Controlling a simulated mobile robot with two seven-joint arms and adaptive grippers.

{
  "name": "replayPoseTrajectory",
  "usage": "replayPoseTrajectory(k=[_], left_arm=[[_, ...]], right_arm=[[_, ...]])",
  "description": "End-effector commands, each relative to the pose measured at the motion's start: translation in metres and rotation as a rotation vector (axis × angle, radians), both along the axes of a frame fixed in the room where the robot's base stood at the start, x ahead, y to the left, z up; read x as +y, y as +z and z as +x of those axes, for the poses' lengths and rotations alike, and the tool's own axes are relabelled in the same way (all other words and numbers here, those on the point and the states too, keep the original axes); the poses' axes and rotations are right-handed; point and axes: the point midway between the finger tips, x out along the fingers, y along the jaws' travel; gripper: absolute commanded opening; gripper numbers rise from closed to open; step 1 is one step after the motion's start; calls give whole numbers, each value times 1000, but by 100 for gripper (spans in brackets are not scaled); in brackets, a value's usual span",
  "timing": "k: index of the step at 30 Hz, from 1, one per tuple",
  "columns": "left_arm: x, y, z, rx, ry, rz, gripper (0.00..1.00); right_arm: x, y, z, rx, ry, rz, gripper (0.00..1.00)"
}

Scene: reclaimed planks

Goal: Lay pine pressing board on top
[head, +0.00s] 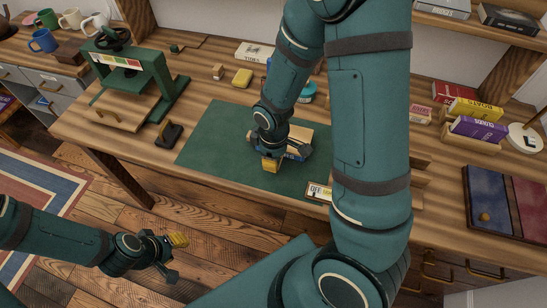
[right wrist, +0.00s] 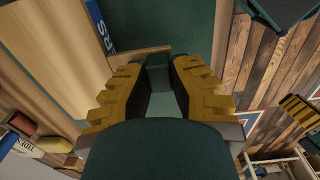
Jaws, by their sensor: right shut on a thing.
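The pine pressing board (head: 300,133) is a pale wooden slab over the green mat, partly hidden by my right arm; it looms large at left in the right wrist view (right wrist: 55,45). A blue book with white letters (right wrist: 101,25) shows beside its edge, low by the board; I cannot tell whether the two touch. My left gripper (head: 175,257) is open and empty, above the floor before the bench.
The green mat (head: 215,145) covers the bench middle, bare on its left. A green screw press (head: 125,75) stands at left, a dark small tool (head: 169,134) beside it. Books (head: 478,130) and a blue-red folder (head: 495,200) lie at right. Mugs (head: 70,18) stand far left.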

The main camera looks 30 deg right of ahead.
Motion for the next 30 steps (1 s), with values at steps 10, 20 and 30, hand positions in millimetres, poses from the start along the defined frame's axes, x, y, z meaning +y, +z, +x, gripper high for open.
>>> replayPoseTrajectory(k=[10,20,30], left_arm=[[0,-2,0,0,0,0,39],[0,-6,0,0,0,0,39],[0,-6,0,0,0,0,39]], right_arm=[[0,-2,0,0,0,0,0],[0,-7,0,0,0,0,0],[0,-7,0,0,0,0,46]])
